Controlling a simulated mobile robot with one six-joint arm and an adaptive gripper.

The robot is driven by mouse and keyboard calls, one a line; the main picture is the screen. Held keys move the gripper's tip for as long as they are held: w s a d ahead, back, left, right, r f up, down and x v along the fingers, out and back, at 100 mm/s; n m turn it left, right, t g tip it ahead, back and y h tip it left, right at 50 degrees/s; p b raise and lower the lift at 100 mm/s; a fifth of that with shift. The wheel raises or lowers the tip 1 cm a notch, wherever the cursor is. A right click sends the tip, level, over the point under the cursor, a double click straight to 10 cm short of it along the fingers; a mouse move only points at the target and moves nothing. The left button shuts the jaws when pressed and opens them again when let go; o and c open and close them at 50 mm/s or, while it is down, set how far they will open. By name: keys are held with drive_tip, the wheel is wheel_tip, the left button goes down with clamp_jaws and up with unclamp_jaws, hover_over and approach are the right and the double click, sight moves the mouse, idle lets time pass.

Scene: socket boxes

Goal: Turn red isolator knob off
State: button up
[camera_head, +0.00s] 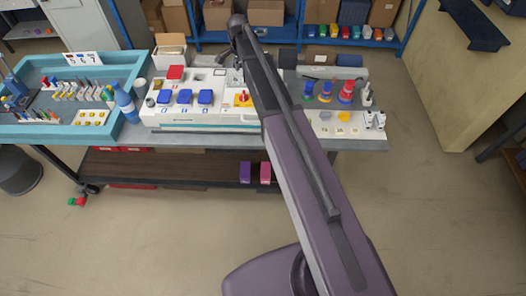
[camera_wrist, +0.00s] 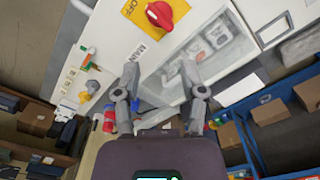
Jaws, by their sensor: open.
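The red isolator knob (camera_wrist: 160,15) sits on a yellow plate (camera_wrist: 133,15) at the top of the wrist view, with "OFF" and "MAIN" lettering beside it. In the head view the red knob (camera_head: 243,96) is on the white panel box (camera_head: 215,115), just left of my arm. My gripper (camera_wrist: 160,70) is open, its two fingers spread with nothing held between them. The knob lies beyond the fingertips, apart from them. In the head view my gripper (camera_head: 237,72) is partly hidden by my arm, above and behind the knob.
Blue-lidded sockets (camera_head: 184,97) and a red-lidded one (camera_head: 175,73) stand left of the knob. A blue bottle (camera_head: 126,104) and a teal tray (camera_head: 75,131) are at left. Shelves with boxes stand behind.

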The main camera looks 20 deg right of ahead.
drive_tip(key=s+f+n+b, duration=0.4)
drive_tip(key=s+f+b, duration=0.1)
drive_tip(key=s, duration=0.5)
drive_tip(key=s+f+n+b, duration=0.4)
drive_tip(key=s+f+b, duration=0.2)
drive_tip(key=s, duration=0.4)
drive_tip(key=s+f+n+b, duration=0.4)
drive_tip(key=s+f+b, duration=0.1)
drive_tip(key=s, duration=0.5)
drive_tip(key=shift+f+b, duration=0.25)
drive_tip(key=shift+b, duration=0.2)
drive_tip(key=shift+s+n, duration=0.2)
drive_tip(key=shift+n, duration=0.1)
drive_tip(key=shift+a, duration=0.1)
